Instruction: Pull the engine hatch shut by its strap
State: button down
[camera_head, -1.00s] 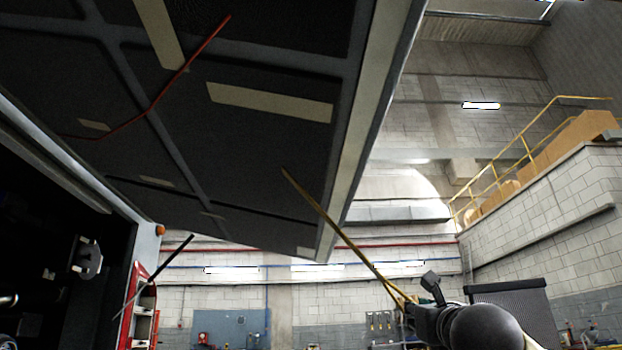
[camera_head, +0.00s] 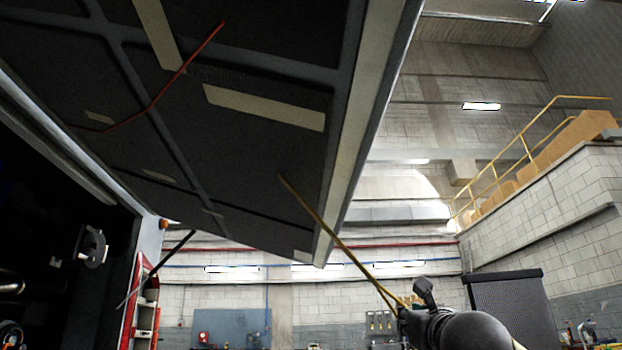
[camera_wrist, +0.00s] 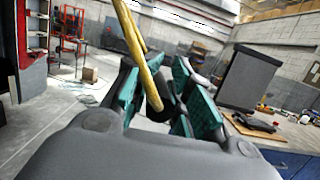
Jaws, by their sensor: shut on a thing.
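The engine hatch (camera_head: 262,150) is a large dark panel with a pale edge, raised and tilted open over the dark engine bay (camera_head: 50,240) at the left of the head view. A yellow strap (camera_head: 325,227) runs taut from the hatch's underside down to my gripper (camera_head: 405,308). In the wrist view, the strap (camera_wrist: 134,42) comes down from the top between the green-padded fingers of my gripper (camera_wrist: 160,98). The fingers are shut on the strap. My arm hides the strap's lower end in the head view.
A dark strut (camera_head: 160,265) stands beside the bay opening, near a red rack (camera_head: 143,300). A grey screen panel (camera_head: 508,305) and a workbench (camera_wrist: 285,135) are at the right. A raised block wall with yellow railing (camera_head: 500,180) is farther back. Open floor (camera_wrist: 45,125) shows at the left of the wrist view.

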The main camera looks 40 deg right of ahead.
jog(key=w+a+f+b, duration=0.1)
jog(key=a+f+b, duration=0.1)
jog(key=f+b, duration=0.3)
jog(key=w+a+f+b, duration=0.2)
jog(key=f+b, duration=0.3)
jog(key=f, duration=0.2)
jog(key=shift+a, duration=0.35)
dwell(0.6)
jog(key=c, duration=1.5)
grip_release()
jog(key=o, duration=0.5)
jog(key=shift+s+d+f, duration=0.1)
jog(key=shift+d+f, duration=0.05)
jog(key=shift+d, duration=0.2)
jog(key=shift+o, duration=0.7)
jog(key=shift+a, duration=0.2)
jog(key=shift+d, duration=0.1)
